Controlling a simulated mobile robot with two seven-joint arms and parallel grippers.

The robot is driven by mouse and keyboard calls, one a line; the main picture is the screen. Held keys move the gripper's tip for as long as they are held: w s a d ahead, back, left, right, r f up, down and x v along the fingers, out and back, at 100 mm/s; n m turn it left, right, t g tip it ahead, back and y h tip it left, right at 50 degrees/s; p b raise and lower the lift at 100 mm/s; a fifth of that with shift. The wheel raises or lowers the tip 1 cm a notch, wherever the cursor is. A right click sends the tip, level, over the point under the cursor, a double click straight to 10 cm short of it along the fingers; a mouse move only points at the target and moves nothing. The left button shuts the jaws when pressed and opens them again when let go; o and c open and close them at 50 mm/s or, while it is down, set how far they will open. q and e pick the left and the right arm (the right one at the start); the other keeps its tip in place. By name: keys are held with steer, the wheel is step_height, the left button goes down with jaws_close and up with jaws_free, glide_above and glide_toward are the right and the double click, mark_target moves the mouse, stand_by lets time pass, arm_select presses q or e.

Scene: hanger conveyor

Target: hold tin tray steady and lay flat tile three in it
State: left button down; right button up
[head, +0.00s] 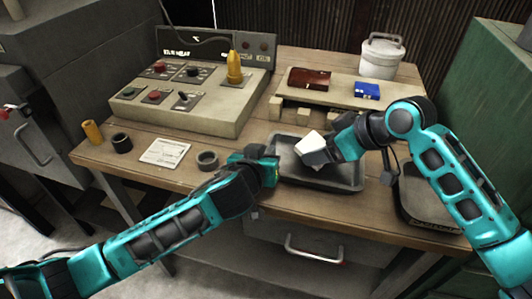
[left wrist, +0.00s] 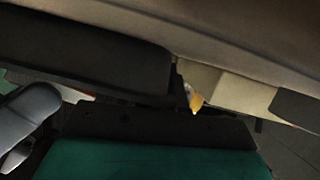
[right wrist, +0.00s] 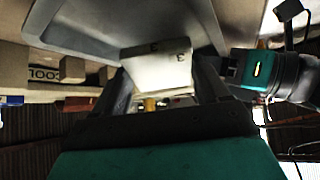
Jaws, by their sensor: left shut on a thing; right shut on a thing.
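The dark tin tray (head: 335,184) lies on the wooden bench near its front edge. My left gripper (head: 275,167) is shut at the tray's left edge; the grip itself is hard to see. My right gripper (head: 327,150) is shut on a white tile (head: 310,146) and holds it tilted over the tray. In the right wrist view the tile (right wrist: 155,68) shows a 3 and sits between the fingers, with the grey tray (right wrist: 85,42) beyond it. The left wrist view is mostly dark close surfaces.
A wooden stand behind the tray carries a brown block (head: 310,79) and a blue box (head: 367,90). A white pail (head: 381,57) stands at the back. A control panel (head: 190,95), black rings and a paper card (head: 164,153) lie left.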

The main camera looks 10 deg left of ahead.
steer(key=shift+f, duration=1.5)
steer(key=o, duration=1.1)
steer(key=shift+o, duration=0.2)
steer(key=v, duration=1.2)
steer(key=shift+w+r, duration=0.1)
arm_select(q)
steer(key=c, duration=1.2)
jaws_free()
steer(key=shift+o, duration=0.2)
steer(key=shift+s, duration=0.15)
steer(key=v, duration=1.1)
steer(key=shift+s+a+r, duration=0.15)
steer(key=shift+s+r, duration=0.1)
steer(key=shift+s, duration=0.05)
